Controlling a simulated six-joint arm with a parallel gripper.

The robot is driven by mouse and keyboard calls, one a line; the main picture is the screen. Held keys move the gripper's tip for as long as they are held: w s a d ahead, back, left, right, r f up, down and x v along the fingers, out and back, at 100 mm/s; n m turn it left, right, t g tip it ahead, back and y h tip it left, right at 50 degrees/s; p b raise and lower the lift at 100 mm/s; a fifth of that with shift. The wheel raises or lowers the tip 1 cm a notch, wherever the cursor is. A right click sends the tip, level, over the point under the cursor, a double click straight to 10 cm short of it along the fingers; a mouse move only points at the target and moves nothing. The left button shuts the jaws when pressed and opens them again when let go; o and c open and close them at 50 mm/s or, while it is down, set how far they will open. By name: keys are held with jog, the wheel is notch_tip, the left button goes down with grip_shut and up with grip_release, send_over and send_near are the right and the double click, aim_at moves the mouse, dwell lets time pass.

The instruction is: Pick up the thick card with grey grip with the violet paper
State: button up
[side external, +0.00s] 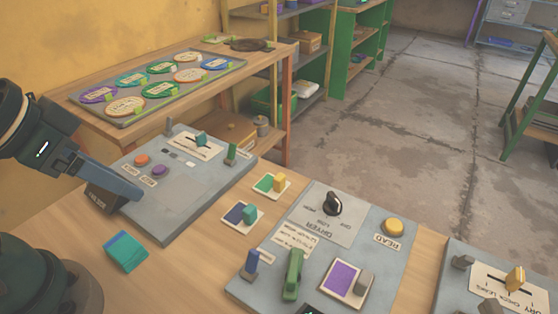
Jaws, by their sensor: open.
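The thick card with violet paper (340,277) lies flat on the grey dryer panel at the lower middle. Its upright grey grip (364,283) stands on the card's right side. My gripper (130,193) is at the left, over the near-left part of another grey panel, far from the violet card. It is open, and nothing shows held in it. One long blue-grey finger shows clearly; the other is hard to make out.
Cards with a yellow grip (280,183) and a teal grip (249,213) lie between the panels. A teal block (125,251) lies front left.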

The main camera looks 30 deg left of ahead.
jog(key=w+d+r+n+g+h, duration=0.1)
jog(key=d+r+n+h, duration=0.15)
jog(key=d, duration=0.35)
jog(key=w+d+r+n+g+h, duration=0.2)
jog(key=d+h, duration=0.2)
jog(key=d, duration=0.2)
jog(key=n+g+h, duration=0.2)
jog(key=n+h, duration=0.5)
jog(key=n, duration=0.7)
send_over(348, 282)
jog(key=a, duration=0.5)
jog(key=shift+m, duration=0.25)
jog(key=f, duration=1.4)
jog(key=shift+w+f, duration=0.2)
jog(key=shift+f, duration=0.2)
jog(key=shift+s+d+f+g, duration=0.2)
jog(key=shift+d+f+g, duration=0.05)
jog(key=shift+f+g, duration=0.05)
jog(key=shift+x, duration=2.4)
grip_shut()
